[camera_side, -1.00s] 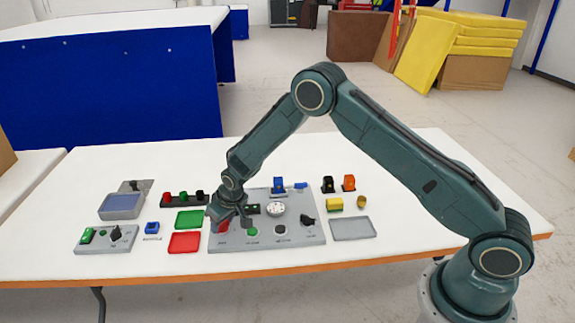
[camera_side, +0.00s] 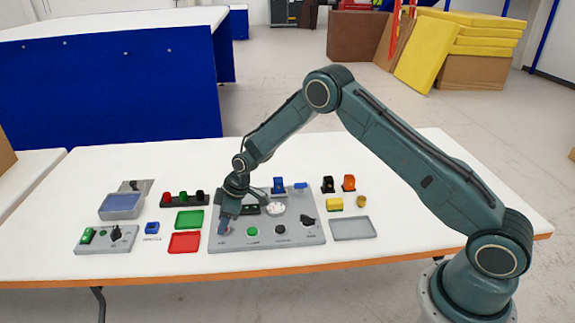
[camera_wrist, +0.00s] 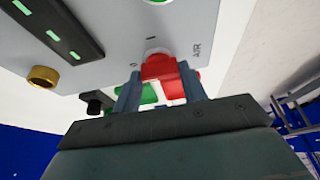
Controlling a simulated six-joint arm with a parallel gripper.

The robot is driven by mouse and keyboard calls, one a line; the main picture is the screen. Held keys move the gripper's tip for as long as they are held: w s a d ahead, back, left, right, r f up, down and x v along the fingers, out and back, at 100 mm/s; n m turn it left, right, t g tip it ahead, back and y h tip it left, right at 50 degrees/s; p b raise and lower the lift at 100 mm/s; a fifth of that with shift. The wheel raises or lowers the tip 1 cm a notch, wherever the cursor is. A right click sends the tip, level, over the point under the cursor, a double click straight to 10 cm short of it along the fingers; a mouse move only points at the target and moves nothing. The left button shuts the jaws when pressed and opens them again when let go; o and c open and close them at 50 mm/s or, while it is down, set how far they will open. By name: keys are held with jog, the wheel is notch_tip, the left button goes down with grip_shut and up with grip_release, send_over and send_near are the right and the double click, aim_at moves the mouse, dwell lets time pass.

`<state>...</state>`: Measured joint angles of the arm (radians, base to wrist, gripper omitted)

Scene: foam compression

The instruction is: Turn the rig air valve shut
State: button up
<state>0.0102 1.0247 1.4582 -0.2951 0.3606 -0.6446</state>
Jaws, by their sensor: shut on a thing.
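The air valve's red handle (camera_wrist: 160,68) stands on the grey rig panel (camera_wrist: 118,45), beside the printed word AIR and small marks. My gripper (camera_wrist: 160,85) is shut on the red handle, one finger on either side of it, in the wrist view. In the side view my gripper (camera_side: 224,228) is down at the left front of the grey rig panel (camera_side: 265,238) and hides the handle. The handle's exact angle against the marks is hard to read.
The panel also bears a green button (camera_side: 252,231), a round white gauge (camera_side: 276,209) and a black knob (camera_side: 307,219). A red tray (camera_side: 184,243) and a green tray (camera_side: 190,220) lie just left of it. A grey tray (camera_side: 353,229) lies right.

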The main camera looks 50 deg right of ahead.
jog(key=shift+w, duration=0.1)
dwell(0.3)
jog(key=o, duration=1)
jog(key=shift+r, duration=0.1)
jog(key=v, duration=1.3)
jog(key=shift+d+r, duration=0.15)
jog(key=shift+r, duration=0.15)
jog(key=shift+r, duration=0.1)
